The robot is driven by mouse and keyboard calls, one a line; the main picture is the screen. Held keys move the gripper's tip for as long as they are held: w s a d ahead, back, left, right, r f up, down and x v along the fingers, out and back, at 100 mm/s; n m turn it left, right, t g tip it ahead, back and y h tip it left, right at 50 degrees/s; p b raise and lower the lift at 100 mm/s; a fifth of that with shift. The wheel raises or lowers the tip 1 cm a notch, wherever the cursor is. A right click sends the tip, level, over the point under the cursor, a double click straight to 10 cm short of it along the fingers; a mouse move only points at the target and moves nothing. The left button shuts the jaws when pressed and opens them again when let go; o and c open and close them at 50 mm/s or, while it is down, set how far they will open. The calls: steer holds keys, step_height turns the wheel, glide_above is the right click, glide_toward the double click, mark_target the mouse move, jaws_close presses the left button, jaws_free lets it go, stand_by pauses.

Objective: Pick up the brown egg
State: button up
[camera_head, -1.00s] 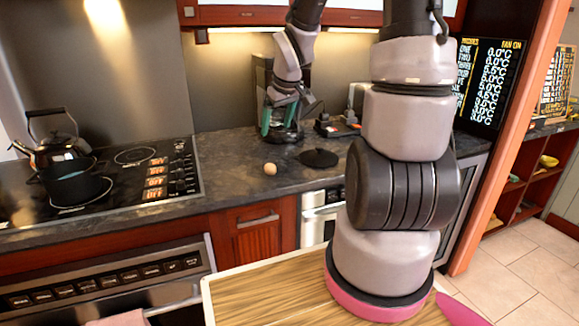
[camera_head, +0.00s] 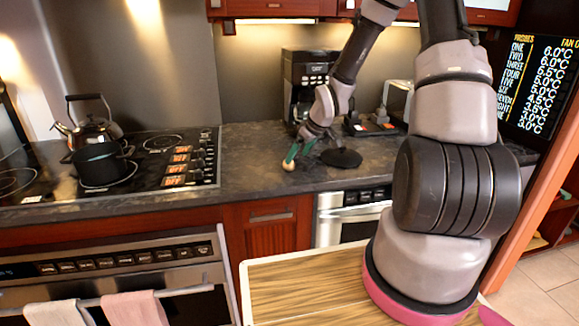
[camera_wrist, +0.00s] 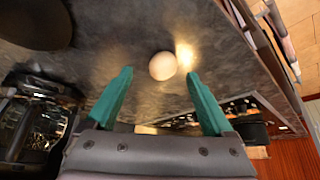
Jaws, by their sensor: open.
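The brown egg (camera_wrist: 163,66) lies on the dark stone counter (camera_wrist: 120,45) and appears pale in the wrist view, just beyond and between my fingertips. In the head view the egg (camera_head: 288,165) is at the left of my fingers, near the counter's front part. My gripper (camera_head: 298,152) has green fingers and is open and empty, just above and beside the egg. In the wrist view both fingers of my gripper (camera_wrist: 160,78) are spread apart. I cannot tell the exact gap between fingers and egg.
A black round lid-like disc (camera_head: 341,158) lies right of the egg. A coffee maker (camera_head: 305,80) stands behind my gripper. The stovetop (camera_head: 160,165) with a kettle (camera_head: 88,125) and a pot (camera_head: 100,163) is to the left. Counter left of the egg is clear.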

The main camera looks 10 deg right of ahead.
steer(key=x, duration=0.5)
steer(key=shift+w+a, duration=0.1)
steer(key=shift+a, duration=0.3)
steer(key=shift+c, duration=0.4)
steer(key=c, duration=0.8)
